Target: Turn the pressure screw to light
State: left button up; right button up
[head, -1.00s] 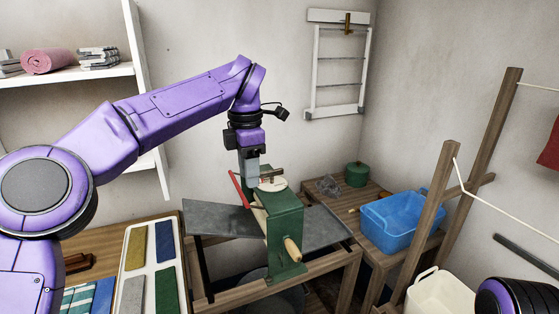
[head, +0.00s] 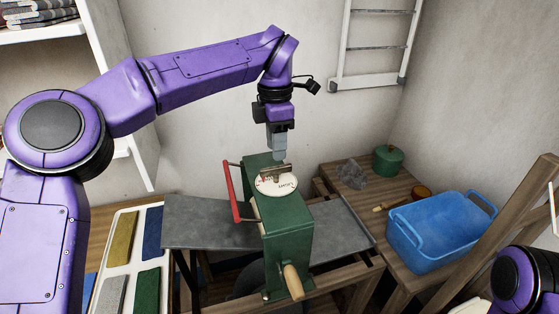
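The green mangle (head: 288,232) stands on a wooden frame, with a red lever (head: 233,193) on its left and a wooden crank grip (head: 293,281) at its front. On its top is a round white dial (head: 283,187) with small dark lettering that I cannot read surely. The pressure screw's brown crossbar handle (head: 275,172) sits over the dial. My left gripper (head: 279,156) points down just above and behind the crossbar, and seems apart from it. Its fingers show edge-on, so their opening is hidden. Only part of my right arm shows at the lower right; its gripper is out of view.
Grey boards (head: 205,222) extend on both sides of the mangle. A blue tub (head: 440,232), a green pot (head: 388,159) and a grey lump (head: 351,174) are on the right table. A tray (head: 130,248) of coloured cloths lies at the left.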

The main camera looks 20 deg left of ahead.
aim_at(275, 168)
pick_arm(q)
jog(key=s+f, duration=0.2)
jog(key=shift+a+f, duration=0.1)
jog(key=shift+f, duration=0.25)
jog(key=w+f, duration=0.3)
jog(key=shift+f, duration=0.15)
jog(key=shift+s+r, duration=0.2)
jog(key=shift+s, duration=0.15)
jog(key=shift+s+r, duration=0.15)
jog(key=shift+s, duration=0.15)
jog(key=c, duration=0.5)
grip_shut()
jog(key=shift+w, duration=0.1)
pick_arm(e)
jog(key=shift+s+r, duration=0.2)
jog(key=shift+s, duration=0.35)
